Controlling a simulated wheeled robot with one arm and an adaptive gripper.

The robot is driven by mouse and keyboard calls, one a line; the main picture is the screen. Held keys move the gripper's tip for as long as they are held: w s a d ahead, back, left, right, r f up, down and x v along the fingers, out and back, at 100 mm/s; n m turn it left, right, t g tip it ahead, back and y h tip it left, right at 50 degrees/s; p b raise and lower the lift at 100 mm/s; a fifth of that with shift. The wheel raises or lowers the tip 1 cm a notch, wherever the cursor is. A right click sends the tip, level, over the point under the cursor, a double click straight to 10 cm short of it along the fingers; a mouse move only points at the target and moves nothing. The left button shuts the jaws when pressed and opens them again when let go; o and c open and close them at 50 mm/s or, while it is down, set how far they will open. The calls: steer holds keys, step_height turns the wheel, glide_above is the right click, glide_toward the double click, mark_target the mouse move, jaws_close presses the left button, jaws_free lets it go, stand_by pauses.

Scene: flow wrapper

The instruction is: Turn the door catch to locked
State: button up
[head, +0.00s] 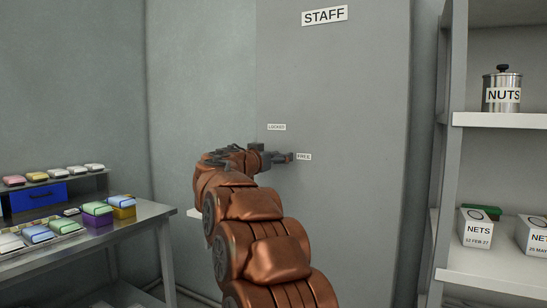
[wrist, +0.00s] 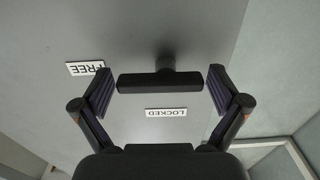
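The door catch (wrist: 160,83) is a dark bar on a short round stem, set on the grey door marked STAFF (head: 330,85). In the wrist view, which is upside down, the bar lies crosswise with one end towards the FREE label (wrist: 85,68). The LOCKED label (wrist: 166,113) is off the bar's long side. My gripper (wrist: 160,92) is open, with one finger at each end of the bar; a narrow gap shows at the left finger. In the head view my gripper (head: 280,157) is at the door beside the FREE label (head: 303,156), below the LOCKED label (head: 277,127), and largely hides the catch.
A metal bench (head: 150,212) with coloured packs and a blue bin (head: 38,197) stands at the left. A shelf unit (head: 490,120) with a NUTS tin (head: 502,92) and NETS boxes (head: 478,231) stands at the right. The door face around my gripper is otherwise clear.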

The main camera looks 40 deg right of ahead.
steer(key=c, duration=0.8)
steer(key=shift+c, duration=0.2)
